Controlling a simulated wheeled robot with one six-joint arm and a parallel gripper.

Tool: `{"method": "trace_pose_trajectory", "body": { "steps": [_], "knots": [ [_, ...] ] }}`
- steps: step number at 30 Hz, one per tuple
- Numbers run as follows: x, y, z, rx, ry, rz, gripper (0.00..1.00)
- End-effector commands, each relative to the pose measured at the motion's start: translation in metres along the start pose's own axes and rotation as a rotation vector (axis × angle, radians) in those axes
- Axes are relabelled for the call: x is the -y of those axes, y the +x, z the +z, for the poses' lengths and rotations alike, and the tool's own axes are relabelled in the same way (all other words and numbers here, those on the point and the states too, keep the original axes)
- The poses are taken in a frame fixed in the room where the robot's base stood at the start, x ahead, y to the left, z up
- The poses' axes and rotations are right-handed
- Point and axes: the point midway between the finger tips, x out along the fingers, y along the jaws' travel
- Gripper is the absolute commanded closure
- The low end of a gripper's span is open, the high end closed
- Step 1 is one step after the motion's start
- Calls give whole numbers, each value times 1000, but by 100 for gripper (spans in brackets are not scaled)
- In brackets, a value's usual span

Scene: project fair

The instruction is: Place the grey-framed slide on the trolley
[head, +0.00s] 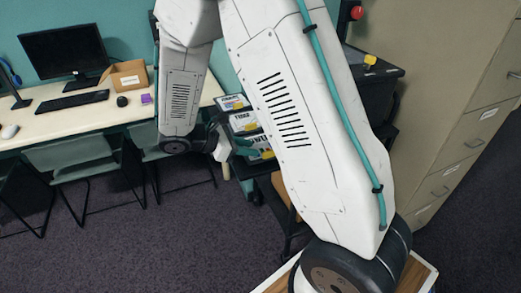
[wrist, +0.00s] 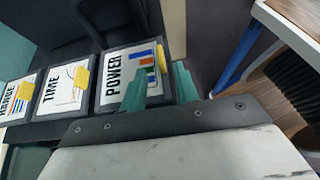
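All the frames look dark grey to black, so I cannot tell clearly which is the grey one. My gripper (wrist: 160,88) has its teal fingers apart at the POWER slide, one in front of its lower right face and one by its right edge. It also shows in the head view (head: 238,143), beside the slides. A dark cart (head: 292,222), probably the trolley, is partly hidden by my arm.
A desk (head: 60,118) with a monitor (head: 62,52), a keyboard (head: 73,101) and a cardboard box (head: 125,80) is at the left, with chairs (head: 70,157) below. Tan filing cabinets (head: 455,150) stand at the right. The carpet (head: 130,245) in front is clear.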

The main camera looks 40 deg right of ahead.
Motion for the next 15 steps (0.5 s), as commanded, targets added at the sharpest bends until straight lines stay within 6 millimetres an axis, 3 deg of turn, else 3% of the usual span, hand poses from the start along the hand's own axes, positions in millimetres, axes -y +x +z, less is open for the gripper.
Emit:
{"method": "trace_pose_trajectory", "body": {
  "steps": [6,11,15],
  "knots": [
    [0,-40,0,-1,0,3,69],
    [1,-52,1,-4,5,-1,69],
    [11,-57,20,-57,79,-33,69]
  ]
}}
